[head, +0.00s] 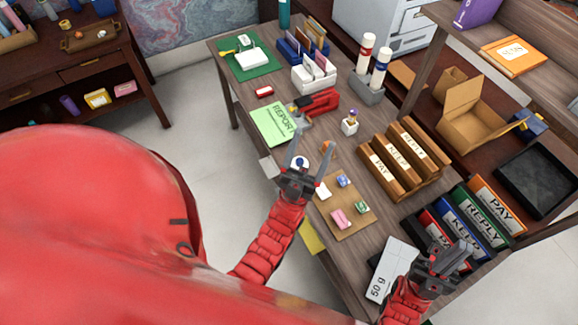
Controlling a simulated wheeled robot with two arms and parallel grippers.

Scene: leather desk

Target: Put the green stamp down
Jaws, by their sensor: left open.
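A small green stamp (362,207) sits at the right side of a tan board (350,230) on the desk. A blue stamp (343,181), a pink one (340,218) and a white piece (323,190) are on the same board. My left gripper (309,162) is open, with its fingers spread, just beyond the board's upper left corner and apart from the green stamp. A small round white and blue item (299,162) shows between its fingers; I cannot tell whether they touch it. My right gripper (449,250) is over the folders at the lower right; its jaw gap is unclear.
A green report sheet (272,125) and a red stapler (320,102) lie beyond my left gripper. Wooden labelled trays (400,160) stand right of the board. Upright folders (470,215) and a white 50 g plate (393,270) lie near my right gripper.

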